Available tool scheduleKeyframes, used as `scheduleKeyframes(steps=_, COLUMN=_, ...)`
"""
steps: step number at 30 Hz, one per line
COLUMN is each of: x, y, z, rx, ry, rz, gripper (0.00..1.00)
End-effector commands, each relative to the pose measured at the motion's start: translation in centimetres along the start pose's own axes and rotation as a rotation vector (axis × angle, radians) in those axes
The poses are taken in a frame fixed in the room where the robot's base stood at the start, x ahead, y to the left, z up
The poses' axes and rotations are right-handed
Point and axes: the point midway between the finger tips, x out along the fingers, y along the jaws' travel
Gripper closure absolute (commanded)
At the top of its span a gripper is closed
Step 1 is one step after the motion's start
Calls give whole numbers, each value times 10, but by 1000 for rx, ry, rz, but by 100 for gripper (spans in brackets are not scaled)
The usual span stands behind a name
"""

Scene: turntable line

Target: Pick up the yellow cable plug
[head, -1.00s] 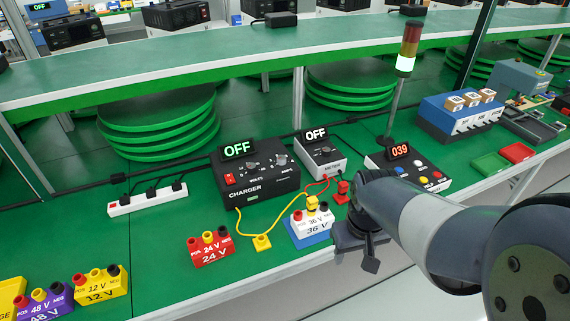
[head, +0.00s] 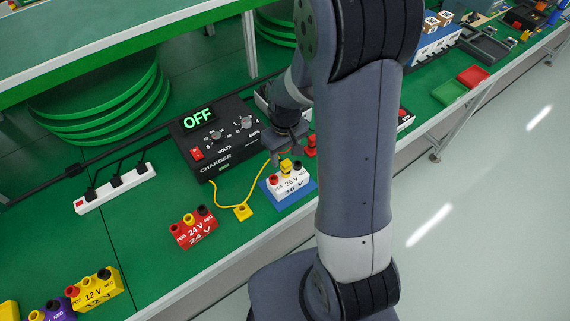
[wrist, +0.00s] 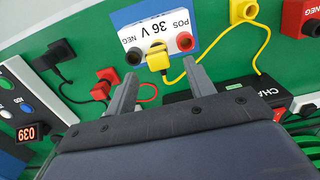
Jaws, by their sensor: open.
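A yellow cable plug (head: 285,165) sits on the middle of the white 36 V block (head: 289,183), between its red and black terminals. It also shows in the wrist view (wrist: 157,56), with a yellow cable at its side. A second yellow plug (head: 243,212) lies on the green table left of the block, with a yellow cable; the wrist view shows it at the top (wrist: 243,10). My gripper (head: 286,146) is over the table just behind the block. In the wrist view its open, empty fingers (wrist: 161,78) point at the plug on the block, which lies just beyond the tips.
The black charger (head: 219,135), reading OFF, stands left of my gripper. Red plugs (wrist: 103,83) lie on the other side. A red 24 V block (head: 193,229) and yellow 12 V block (head: 95,288) stand along the front edge. My arm hides part of the table.

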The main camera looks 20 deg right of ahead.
Motion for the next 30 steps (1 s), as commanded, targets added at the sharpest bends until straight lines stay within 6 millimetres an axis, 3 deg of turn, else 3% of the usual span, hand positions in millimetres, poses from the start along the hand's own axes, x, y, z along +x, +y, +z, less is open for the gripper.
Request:
scheduleKeyframes(steps=15, x=49, y=2, z=1, rx=0, ry=-3, rz=-1, gripper=49)
scheduleKeyframes(steps=24, x=52, y=2, z=0, rx=0, ry=0, rz=0, gripper=49)
scheduleKeyframes(steps=30, x=52, y=2, z=0, rx=0, ry=0, rz=0, gripper=65)
